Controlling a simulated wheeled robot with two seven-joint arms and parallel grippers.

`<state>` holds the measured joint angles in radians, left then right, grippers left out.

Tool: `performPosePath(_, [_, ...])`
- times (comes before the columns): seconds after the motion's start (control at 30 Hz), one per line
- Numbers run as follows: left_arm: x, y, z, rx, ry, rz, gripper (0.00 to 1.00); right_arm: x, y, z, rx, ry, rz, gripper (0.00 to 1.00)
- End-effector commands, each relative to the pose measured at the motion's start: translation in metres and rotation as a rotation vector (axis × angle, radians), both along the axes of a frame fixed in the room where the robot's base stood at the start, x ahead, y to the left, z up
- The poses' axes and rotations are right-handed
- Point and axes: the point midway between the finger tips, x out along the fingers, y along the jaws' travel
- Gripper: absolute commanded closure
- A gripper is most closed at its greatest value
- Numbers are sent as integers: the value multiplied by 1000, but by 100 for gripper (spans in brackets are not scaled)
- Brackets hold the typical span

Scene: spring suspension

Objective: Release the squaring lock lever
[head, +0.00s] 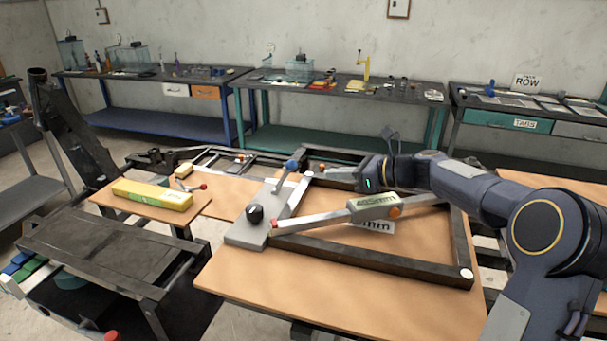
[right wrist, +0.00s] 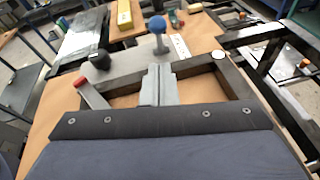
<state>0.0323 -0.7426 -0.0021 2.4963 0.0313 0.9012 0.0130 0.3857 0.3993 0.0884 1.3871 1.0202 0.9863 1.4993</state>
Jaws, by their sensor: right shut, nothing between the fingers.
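A lever with a blue ball knob (head: 291,165) stands up, tilted, from a grey plate (head: 248,232) at the left end of a dark rectangular frame (head: 370,257). The blue knob also shows in the right wrist view (right wrist: 157,25), beyond my fingers. A black round knob (head: 255,214) sits on the same plate. A pale measuring bar with a red end (head: 320,218) crosses the frame and carries a small display box. My right gripper (head: 322,175) is shut and empty, pointing left above the frame, a little right of the blue knob. Fingers and lever look apart. My left gripper is out of view.
A yellow box (head: 152,194) and a red-tipped tool lie on a small wooden board (head: 108,207) at left. Dark metal framework stands behind the wooden work table (head: 290,303). Benches with tools line the back wall. The table's front left is clear.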

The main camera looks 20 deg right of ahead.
Motion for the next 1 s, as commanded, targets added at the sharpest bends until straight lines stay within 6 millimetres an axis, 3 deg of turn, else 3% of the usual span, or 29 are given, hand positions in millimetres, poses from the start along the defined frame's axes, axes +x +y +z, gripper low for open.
performPosePath(0.37, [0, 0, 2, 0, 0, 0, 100, 3, 4, -1, 0, 1, 2, 100])
performPosePath(0.8, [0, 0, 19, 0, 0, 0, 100, 48, 56, -21, -1, 2, 5, 100])
performPosePath(1.0, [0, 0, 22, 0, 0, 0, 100, 62, 69, -28, -2, 1, 2, 100])
